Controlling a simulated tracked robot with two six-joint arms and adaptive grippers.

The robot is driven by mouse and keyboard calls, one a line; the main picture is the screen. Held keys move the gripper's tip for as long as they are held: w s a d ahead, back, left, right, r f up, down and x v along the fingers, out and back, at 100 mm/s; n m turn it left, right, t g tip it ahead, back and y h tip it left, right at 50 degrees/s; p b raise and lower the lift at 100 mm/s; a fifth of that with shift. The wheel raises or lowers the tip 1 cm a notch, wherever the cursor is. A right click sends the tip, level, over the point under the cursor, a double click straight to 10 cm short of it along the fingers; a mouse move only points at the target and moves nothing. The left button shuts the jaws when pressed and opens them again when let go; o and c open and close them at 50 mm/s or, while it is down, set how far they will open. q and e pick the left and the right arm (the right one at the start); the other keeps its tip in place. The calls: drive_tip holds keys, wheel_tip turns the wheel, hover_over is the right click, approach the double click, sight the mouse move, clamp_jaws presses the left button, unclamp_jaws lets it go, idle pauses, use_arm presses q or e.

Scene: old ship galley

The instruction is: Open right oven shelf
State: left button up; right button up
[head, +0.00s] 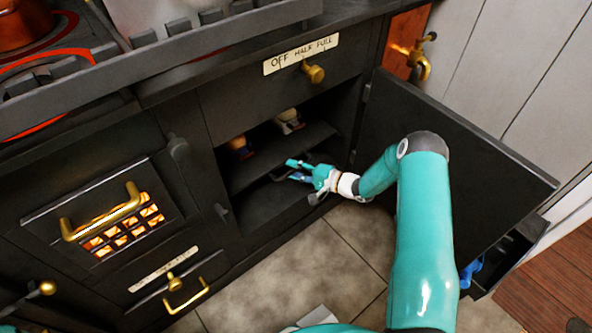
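The right oven's dark door (460,150) stands swung wide open to the right. Inside, a dark shelf (262,165) crosses the compartment, above a dark floor (265,203). My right gripper (294,170), teal and white, is at the mouth of the oven by the shelf's front edge, near its right end. Its two fingers show apart, pointing left. I cannot tell whether they touch the shelf.
Small pale-topped items (289,121) sit on the shelf at the back. A brass knob (313,73) is above the opening. A barred firebox with a brass handle (100,212) glows at left. A brass tap (415,58) is behind the door. Tiled floor (300,270) lies in front.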

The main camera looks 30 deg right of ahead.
clamp_jaws()
drive_tip(key=shift+d, duration=0.1)
idle(0.3)
